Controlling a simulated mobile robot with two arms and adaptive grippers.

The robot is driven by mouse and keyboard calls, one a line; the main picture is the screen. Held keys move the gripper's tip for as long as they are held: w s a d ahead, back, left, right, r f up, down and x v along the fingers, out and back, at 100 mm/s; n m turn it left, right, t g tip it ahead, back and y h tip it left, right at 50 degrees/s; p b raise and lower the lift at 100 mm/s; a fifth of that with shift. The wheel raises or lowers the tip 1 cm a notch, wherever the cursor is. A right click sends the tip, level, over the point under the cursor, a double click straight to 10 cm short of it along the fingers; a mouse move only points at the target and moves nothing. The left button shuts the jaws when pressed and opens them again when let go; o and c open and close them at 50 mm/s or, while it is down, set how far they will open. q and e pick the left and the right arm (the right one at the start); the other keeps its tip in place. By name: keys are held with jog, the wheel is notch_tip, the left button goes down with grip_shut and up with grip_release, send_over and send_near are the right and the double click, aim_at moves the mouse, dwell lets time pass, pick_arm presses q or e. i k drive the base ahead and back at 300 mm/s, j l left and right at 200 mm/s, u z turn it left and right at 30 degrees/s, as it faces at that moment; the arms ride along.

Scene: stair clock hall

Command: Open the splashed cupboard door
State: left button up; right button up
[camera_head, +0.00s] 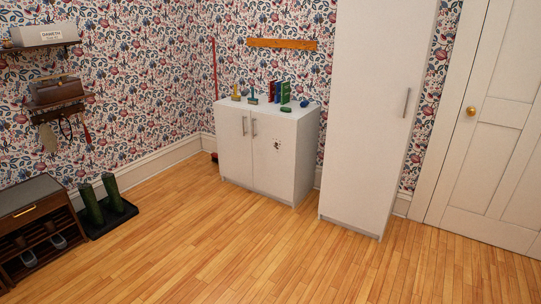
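A low white cupboard (235,160) with two doors stands against the patterned wall near the middle of the view. Its right door (271,172) has a small dark splash mark (277,144) on its upper part. The left door is plain. Two vertical metal handles, the left door's (244,126) and the splashed door's (254,128), sit side by side near the centre seam. Both doors look shut. Neither of my grippers shows in this view.
A tall white cabinet (375,120) stands right of the cupboard, beside a white room door (495,130). Books (280,92) and small items stand on the cupboard top. Green boots (91,204) and a shoe bench (30,213) are at left. The wooden floor (230,250) in front is clear.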

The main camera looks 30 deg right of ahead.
aim_at(275, 137)
jog(key=i+z, duration=0.25)
jog(key=i, duration=3)
